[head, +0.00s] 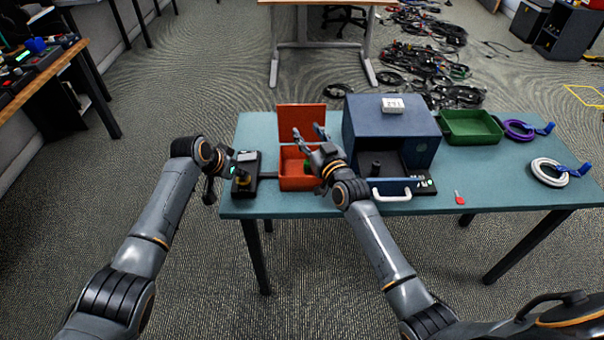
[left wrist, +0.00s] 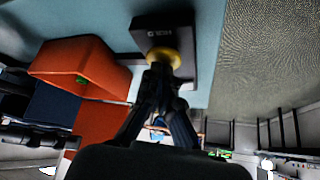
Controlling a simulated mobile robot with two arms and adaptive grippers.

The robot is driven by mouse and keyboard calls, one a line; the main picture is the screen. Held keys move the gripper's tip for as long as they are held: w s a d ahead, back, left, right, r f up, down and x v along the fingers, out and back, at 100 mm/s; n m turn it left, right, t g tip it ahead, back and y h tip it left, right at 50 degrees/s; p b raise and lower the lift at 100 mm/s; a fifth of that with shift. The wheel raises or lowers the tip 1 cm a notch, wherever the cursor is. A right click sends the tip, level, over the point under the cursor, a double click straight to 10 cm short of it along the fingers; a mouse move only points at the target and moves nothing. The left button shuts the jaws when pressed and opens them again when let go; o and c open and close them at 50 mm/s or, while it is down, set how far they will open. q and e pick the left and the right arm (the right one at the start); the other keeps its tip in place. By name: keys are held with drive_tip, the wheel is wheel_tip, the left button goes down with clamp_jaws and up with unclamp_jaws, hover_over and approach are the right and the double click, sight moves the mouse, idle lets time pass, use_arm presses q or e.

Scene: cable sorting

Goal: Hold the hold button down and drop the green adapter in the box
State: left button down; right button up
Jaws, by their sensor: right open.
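The hold button (left wrist: 165,57) is a yellow round top on a black base marked HOLD; the base (head: 247,172) stands at the table's left end. My left gripper (left wrist: 162,78) is shut and empty, its tips against the yellow top; how far it is pressed I cannot tell. The orange box (head: 297,183) stands right of the base with its lid (head: 302,117) raised. The green adapter (head: 307,163) shows as a small green patch inside the box, mostly hidden; it also shows in the left wrist view (left wrist: 81,80). My right gripper (head: 307,136) is open above the box, fingers apart.
A dark blue case (head: 372,135) with an open front and a white-handled drawer stands right of the box. A green tray (head: 470,140), a purple cable coil (head: 518,130), a white coil (head: 549,172) and a red tag (head: 458,197) lie further right. The table's front right is mostly clear.

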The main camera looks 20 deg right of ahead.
use_arm(q)
drive_tip(key=shift+f, duration=0.1)
use_arm(e)
drive_tip(key=s+d, duration=0.1)
drive_tip(key=s, duration=1)
drive_tip(key=shift+s+d, duration=0.2)
drive_tip(key=shift+s, duration=0.2)
wheel_tip(320, 180, up, 12)
idle(0.5)
use_arm(q)
wheel_tip(320, 180, up, 9)
idle(1.4)
idle(0.3)
